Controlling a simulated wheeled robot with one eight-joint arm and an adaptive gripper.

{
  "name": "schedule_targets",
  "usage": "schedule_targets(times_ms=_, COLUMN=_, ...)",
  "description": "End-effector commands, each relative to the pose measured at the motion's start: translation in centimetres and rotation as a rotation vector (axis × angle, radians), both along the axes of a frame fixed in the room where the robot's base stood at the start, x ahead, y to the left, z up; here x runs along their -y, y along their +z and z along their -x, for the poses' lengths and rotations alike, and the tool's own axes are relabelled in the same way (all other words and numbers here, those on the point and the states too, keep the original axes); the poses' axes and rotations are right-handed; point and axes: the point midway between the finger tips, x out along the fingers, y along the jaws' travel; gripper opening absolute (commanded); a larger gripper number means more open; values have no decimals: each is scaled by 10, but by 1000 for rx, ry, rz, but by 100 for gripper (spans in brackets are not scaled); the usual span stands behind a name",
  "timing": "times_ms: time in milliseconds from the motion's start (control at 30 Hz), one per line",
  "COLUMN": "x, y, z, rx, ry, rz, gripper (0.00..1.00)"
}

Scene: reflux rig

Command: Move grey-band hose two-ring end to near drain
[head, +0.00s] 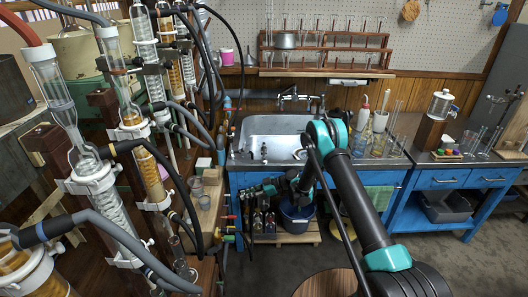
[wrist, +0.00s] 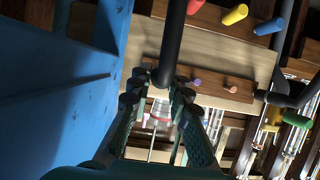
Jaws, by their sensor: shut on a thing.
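My gripper (wrist: 158,92) is shut on a dark hose (wrist: 173,42) in the wrist view. The hose runs up out of the picture from between the fingertips. I cannot make out a grey band or two rings on it. In the head view my gripper (head: 264,191) is low in front of the sink's blue cabinet, left of the blue bucket, and too small to show its grip. The sink (head: 275,128) has a steel basin; I cannot tell which opening is the near drain.
Several glass columns with grey and black hoses crowd the left bench. Coloured pegs, including a red one (wrist: 235,14) and a yellow one (wrist: 195,6), stick out near my gripper. A blue bucket (head: 297,217) stands under the sink. A blue panel (wrist: 50,90) is close on the wrist view's left.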

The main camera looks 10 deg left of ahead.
Motion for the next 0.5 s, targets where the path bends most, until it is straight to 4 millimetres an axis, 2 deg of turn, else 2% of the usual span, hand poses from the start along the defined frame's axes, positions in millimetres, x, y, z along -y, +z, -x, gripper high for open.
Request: schedule_targets(times_ms=500, x=14, y=0, z=-3, rx=1, ry=1, rz=0, gripper=0)
